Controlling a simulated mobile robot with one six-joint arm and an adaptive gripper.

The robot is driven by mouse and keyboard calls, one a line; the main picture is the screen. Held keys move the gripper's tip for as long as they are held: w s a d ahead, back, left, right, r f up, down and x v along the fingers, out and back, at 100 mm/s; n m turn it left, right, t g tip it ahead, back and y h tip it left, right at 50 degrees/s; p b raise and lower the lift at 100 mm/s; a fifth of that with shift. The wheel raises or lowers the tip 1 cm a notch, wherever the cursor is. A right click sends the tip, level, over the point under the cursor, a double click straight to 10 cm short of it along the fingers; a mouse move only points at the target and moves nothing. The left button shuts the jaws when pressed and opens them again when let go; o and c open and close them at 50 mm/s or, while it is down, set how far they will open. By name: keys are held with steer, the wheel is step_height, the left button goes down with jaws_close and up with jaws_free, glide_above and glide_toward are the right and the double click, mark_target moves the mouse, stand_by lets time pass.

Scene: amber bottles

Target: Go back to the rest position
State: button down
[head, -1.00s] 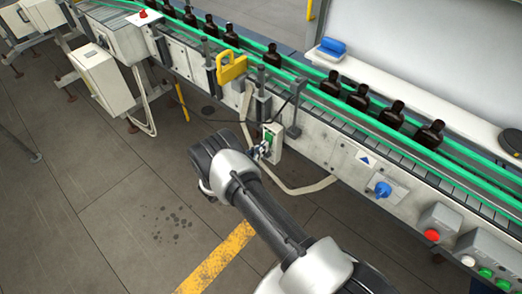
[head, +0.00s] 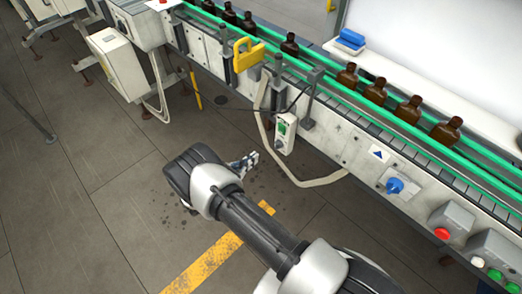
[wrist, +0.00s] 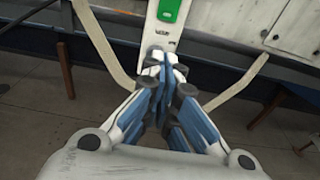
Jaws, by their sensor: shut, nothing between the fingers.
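My gripper (head: 247,162) is in front of the conveyor in the head view, below and left of a small switch box with a green button (head: 283,133). It is apart from the box there. In the wrist view my gripper (wrist: 163,68) has its blue-padded fingers together with nothing between them. The switch box (wrist: 168,12) shows just beyond the fingertips in that view, with its green button at the top edge. Part of the gripper is hidden behind my wrist in the head view.
The conveyor with green rails (head: 345,99) carries several amber bottles (head: 408,110). A yellow bracket (head: 246,55) and a hanging cable loop (head: 316,183) are near the switch box. Control buttons, including a red one (head: 442,233), are at right. The floor at left is open.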

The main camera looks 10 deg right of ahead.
steer(key=shift+s+a+f, duration=0.15)
steer(key=shift+s+a, duration=0.3)
steer(key=shift+a, duration=0.05)
steer(key=s+d+r+m+g+y, duration=0.1)
steer(key=s+d+r+m+g, duration=0.3)
steer(key=r, duration=0.5)
steer(key=s+d+r+m+g+y, duration=0.15)
steer(key=d+r+m, duration=0.3)
steer(key=r, duration=0.55)
steer(key=s+d+r+m+g+y, duration=0.2)
steer(key=s+d+r+m+g, duration=0.15)
steer(key=r+m, duration=0.4)
steer(key=s+a+r+m+t+y, duration=0.1)
steer(key=s+r+m+y, duration=0.3)
steer(key=s, duration=0.6)
steer(key=s+a+r+m+t+y, duration=0.1)
steer(key=s+r+m+t+y, duration=0.2)
steer(key=s+r+m+y, duration=0.2)
steer(key=s+r, duration=0.3)
steer(key=s, duration=0.2)
steer(key=shift+s+a+r, duration=0.25)
steer(key=shift+s+r, duration=0.1)
steer(key=c, duration=2.3)
jaws_free()
